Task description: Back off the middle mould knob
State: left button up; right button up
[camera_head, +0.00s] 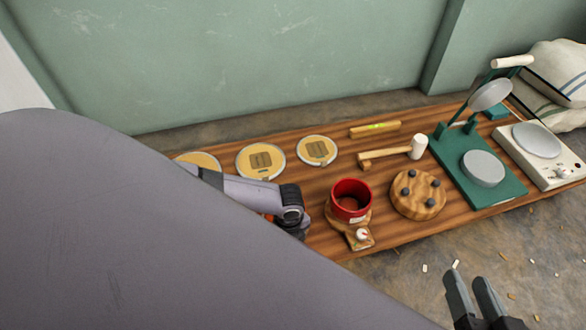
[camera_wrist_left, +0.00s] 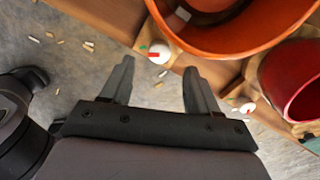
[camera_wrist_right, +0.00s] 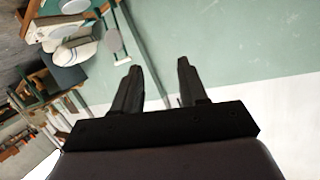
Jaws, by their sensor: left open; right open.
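In the left wrist view, an orange mould (camera_wrist_left: 225,35) has a white knob with a red mark (camera_wrist_left: 158,54) at its front. A red mould (camera_wrist_left: 285,80) with a similar white knob (camera_wrist_left: 247,107) stands to its right. My left gripper (camera_wrist_left: 159,65) is open and empty; the orange mould's knob shows just beyond the gap between its fingertips, without clear contact. In the head view the red mould (camera_head: 351,200) and its knob (camera_head: 362,235) are clear, while my left arm hides most of the orange mould. My right gripper (camera_head: 467,277) is open and empty over the floor.
The wooden bench (camera_head: 310,240) holds round discs (camera_head: 262,161), a mallet (camera_head: 395,153), a yellow level (camera_head: 375,130), a wooden block with dark pegs (camera_head: 417,194), a green press (camera_head: 485,185) and a white scale (camera_head: 540,150). Sacks (camera_head: 555,80) lie at right. Small scraps lie on the floor.

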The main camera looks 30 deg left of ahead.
pick_arm(q)
notch_tip(320, 180, down, 5)
jog(key=b, duration=0.2)
jog(key=shift+s+d+f+b, duration=0.1)
jog(key=shift+b, duration=0.25)
jog(key=shift+f+b, duration=0.3)
jog(key=shift+f, duration=0.2)
pick_arm(e)
jog(key=shift+s+d+n+t+h, duration=0.15)
jog(key=shift+s+d+n+t, duration=0.1)
jog(key=shift+d+n+t, duration=0.25)
jog(key=shift+s+d+n+t+h, duration=0.2)
jog(key=shift+d+t, duration=0.1)
jog(key=shift+d, duration=0.25)
pick_arm(q)
jog(key=c, duration=1)
pick_arm(e)
jog(key=shift+r, duration=0.1)
